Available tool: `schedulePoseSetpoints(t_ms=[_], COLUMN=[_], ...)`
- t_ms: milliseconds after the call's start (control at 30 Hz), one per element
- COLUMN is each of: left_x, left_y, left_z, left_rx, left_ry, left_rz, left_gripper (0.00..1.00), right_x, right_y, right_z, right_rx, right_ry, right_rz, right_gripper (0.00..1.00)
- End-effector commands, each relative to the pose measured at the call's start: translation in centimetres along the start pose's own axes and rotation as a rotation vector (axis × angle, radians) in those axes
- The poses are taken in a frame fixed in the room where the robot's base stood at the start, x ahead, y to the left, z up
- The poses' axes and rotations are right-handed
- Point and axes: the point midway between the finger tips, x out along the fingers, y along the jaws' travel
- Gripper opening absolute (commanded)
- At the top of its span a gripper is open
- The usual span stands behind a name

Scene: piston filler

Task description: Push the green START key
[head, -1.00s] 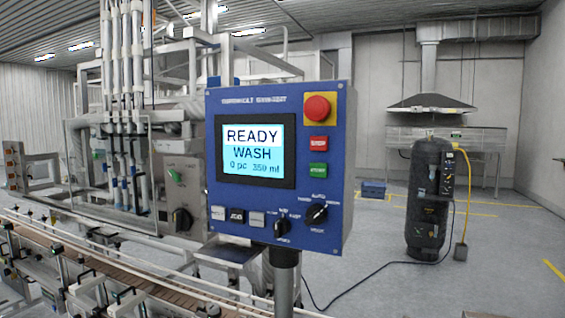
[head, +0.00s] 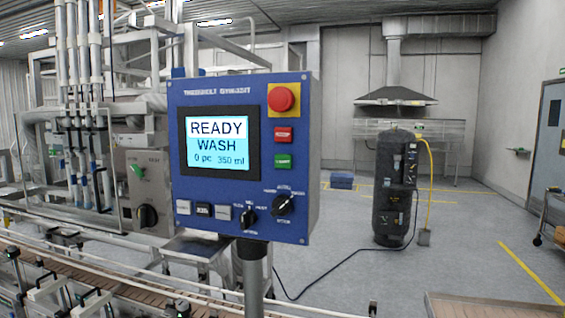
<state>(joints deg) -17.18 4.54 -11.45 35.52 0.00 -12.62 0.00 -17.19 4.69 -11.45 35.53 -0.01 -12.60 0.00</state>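The green START key (head: 283,161) is on the right side of the blue control panel (head: 243,155). It sits below a red key (head: 283,135) and a round red emergency button (head: 284,98) on a yellow plate. The panel's screen (head: 218,141) reads READY, WASH, 0 pc, 350 ml. Two black rotary knobs, a lower one (head: 248,219) and an upper one (head: 284,205), are below the keys. Neither of my grippers shows in the head view.
The panel stands on a grey post (head: 252,275). A conveyor (head: 120,290) runs along the lower left, with filler pipes behind it. A black tank (head: 395,190) stands on the floor to the right. A cart (head: 553,220) is at the right edge. Open floor lies between.

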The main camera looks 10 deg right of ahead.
Motion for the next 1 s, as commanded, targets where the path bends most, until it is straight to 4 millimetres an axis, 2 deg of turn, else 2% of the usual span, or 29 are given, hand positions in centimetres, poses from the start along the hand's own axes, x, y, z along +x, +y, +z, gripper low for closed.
schedulePoseSetpoints(t_ms=[33,100,133,1000], left_x=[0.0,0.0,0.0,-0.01], left_y=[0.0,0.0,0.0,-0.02], left_z=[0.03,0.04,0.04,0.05], left_rx=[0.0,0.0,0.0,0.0], left_ry=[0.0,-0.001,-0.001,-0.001], left_rz=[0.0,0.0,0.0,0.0], left_gripper=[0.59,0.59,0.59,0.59], right_x=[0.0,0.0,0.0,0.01], right_y=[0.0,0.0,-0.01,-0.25], right_z=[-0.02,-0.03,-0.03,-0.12], right_rx=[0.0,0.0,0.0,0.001], right_ry=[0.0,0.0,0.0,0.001], right_rz=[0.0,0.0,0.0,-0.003], right_gripper=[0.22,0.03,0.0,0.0])
